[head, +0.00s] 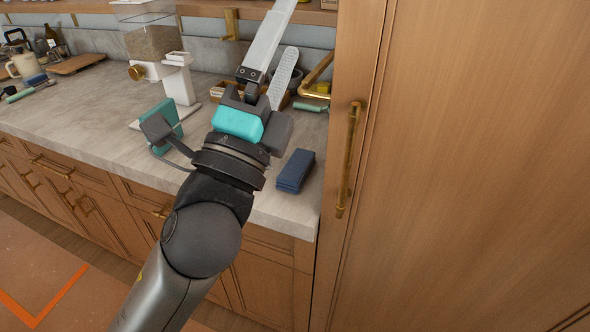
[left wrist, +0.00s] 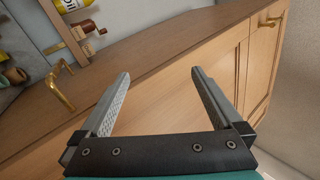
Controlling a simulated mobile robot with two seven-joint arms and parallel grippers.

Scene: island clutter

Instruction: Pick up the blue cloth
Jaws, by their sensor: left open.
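The blue cloth (head: 296,171) is a dark blue folded stack lying on the grey counter, near its front edge and close to the tall wooden cabinet. My left gripper (head: 288,28) reaches over the counter from below, up and to the left of the cloth in the head view. Its two long fingers are apart with nothing between them. The left wrist view shows the same open fingers (left wrist: 160,74) against wooden cabinet fronts; the cloth does not show there. My right gripper is not in view.
The tall wooden cabinet (head: 460,160) bounds the counter (head: 85,115) on the right. A mug (head: 24,66) and bottle sit far left.

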